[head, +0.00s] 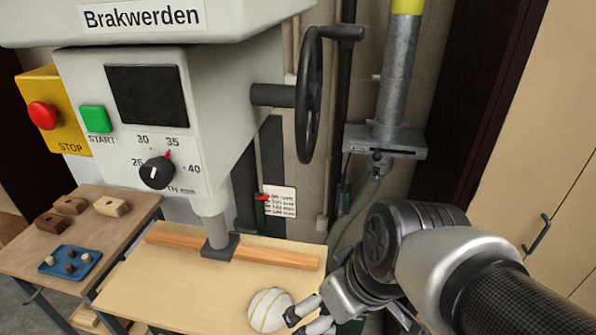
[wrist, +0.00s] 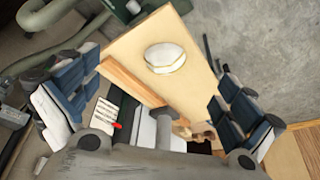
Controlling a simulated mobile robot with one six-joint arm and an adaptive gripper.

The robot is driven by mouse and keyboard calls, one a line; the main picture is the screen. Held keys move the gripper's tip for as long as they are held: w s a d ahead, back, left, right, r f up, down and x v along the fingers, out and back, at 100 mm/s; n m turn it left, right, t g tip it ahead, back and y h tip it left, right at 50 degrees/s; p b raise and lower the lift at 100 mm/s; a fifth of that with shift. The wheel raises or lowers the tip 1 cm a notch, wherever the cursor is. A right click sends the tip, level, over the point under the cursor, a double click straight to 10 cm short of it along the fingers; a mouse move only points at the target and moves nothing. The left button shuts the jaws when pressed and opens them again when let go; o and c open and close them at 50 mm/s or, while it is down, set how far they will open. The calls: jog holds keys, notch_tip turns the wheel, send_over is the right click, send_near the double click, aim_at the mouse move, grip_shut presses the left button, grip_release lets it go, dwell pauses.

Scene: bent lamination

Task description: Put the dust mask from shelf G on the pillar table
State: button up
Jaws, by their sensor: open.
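The dust mask (head: 269,309), white and rounded with yellowish bands, lies on the pale wooden table top (head: 160,290) under the press, near its front edge. The wrist view also shows the mask (wrist: 165,57) on the bare board (wrist: 190,25). My gripper (head: 304,318) is just right of the mask in the head view. In the wrist view its two blue-padded fingers (wrist: 155,90) are spread wide, with nothing between them held. The mask looks clear of both fingers. Shelf G is not identifiable in either view.
The press head (head: 140,100) stands over the table, its ram down on a wooden strip (head: 275,257). A side table (head: 95,240) at left holds a blue tray (head: 70,262) and several wooden blocks. A handwheel (head: 309,95) and grey column (head: 398,80) stand behind.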

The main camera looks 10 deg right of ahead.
jog(key=s+d+r+m+t+h, duration=0.1)
jog(key=s+d+m, duration=0.2)
jog(key=s+m, duration=0.1)
jog(key=shift+s+d+r+h, duration=0.3)
jog(key=shift+s, duration=0.15)
jog(key=shift+f+b, duration=0.55)
jog(key=shift+b, duration=0.05)
